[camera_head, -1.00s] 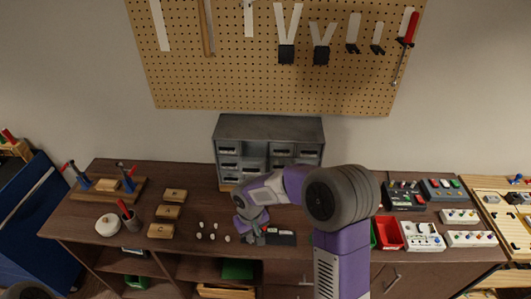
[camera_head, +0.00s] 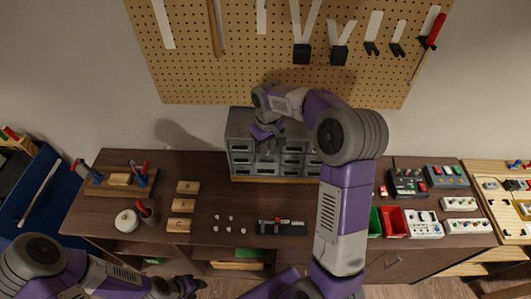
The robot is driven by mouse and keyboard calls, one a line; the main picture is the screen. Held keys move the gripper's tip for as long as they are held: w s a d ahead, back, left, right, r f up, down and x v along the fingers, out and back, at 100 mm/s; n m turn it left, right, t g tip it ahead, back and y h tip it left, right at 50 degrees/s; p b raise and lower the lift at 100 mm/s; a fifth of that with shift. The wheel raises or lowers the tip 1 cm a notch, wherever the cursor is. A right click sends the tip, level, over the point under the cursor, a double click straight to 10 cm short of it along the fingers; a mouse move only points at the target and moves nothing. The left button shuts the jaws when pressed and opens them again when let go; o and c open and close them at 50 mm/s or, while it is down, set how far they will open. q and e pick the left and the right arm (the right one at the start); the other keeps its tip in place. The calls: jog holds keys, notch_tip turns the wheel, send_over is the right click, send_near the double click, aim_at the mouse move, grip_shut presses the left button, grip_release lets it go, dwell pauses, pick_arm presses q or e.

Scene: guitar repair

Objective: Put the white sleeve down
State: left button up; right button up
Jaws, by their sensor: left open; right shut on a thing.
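My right gripper (camera_head: 266,136) is raised in front of the grey drawer cabinet, above the table. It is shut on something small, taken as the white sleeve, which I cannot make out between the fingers. Several small white pieces (camera_head: 230,217) stand in a loose group on the table, left of a black tray (camera_head: 268,228). The tray carries small red and grey items. My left gripper (camera_head: 187,287) is open at the bottom edge, low in front of the table and away from these things.
The grey drawer cabinet (camera_head: 240,158) stands at the table's back. Wooden blocks (camera_head: 181,205) marked with letters, a white round pot (camera_head: 126,221) and a tool rack (camera_head: 118,179) are at left. Red (camera_head: 393,222) and green bins and pedals (camera_head: 424,224) are at right. The table between blocks and tray is partly clear.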

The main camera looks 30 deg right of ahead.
aim_at(267, 157)
jog(key=shift+w+f, duration=0.15)
jog(key=shift+f, duration=1.35)
jog(key=shift+w+f, duration=0.1)
jog(key=shift+f, duration=1.4)
jog(key=shift+f, duration=0.15)
jog(key=o, duration=0.7)
notch_tip(267, 157, up, 12)
jog(key=shift+r, duration=0.2)
